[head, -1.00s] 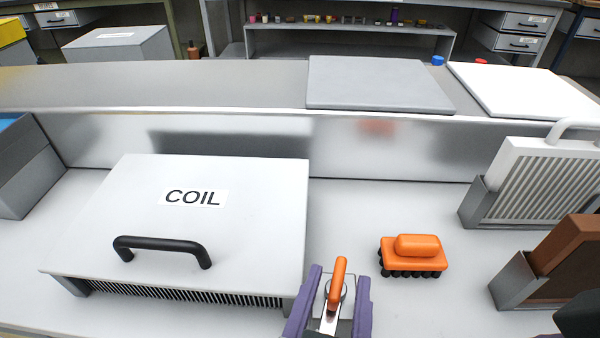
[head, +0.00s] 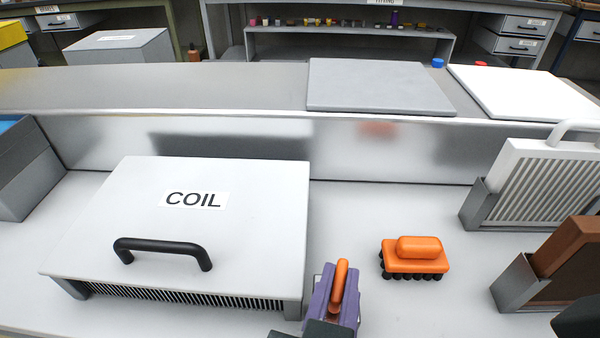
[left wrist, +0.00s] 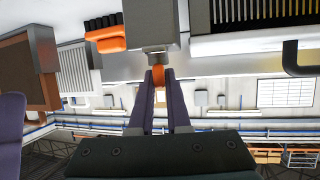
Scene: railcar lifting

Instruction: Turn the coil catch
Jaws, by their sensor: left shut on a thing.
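The coil box has a white lid (head: 250,235) labelled COIL, with a black handle (head: 162,246) and fins along its front. The coil catch is an orange lever (head: 339,285) just right of the box's front right corner; it slants upward. My left gripper (head: 334,292), with purple fingers, is shut around the catch; the fingers hide its lower part. In the left wrist view my left gripper (left wrist: 159,72) has its fingertips on both sides of the orange catch (left wrist: 158,80). A dark part at the lower right edge seems to be my right gripper, mostly cut off.
An orange brush (head: 414,257) with black bristles lies right of the catch. A white finned filter (head: 540,185) and a brown panel (head: 575,250) stand in grey holders at right. A raised ledge (head: 200,95) runs behind, bearing a grey board (head: 375,85) and a white board (head: 520,95).

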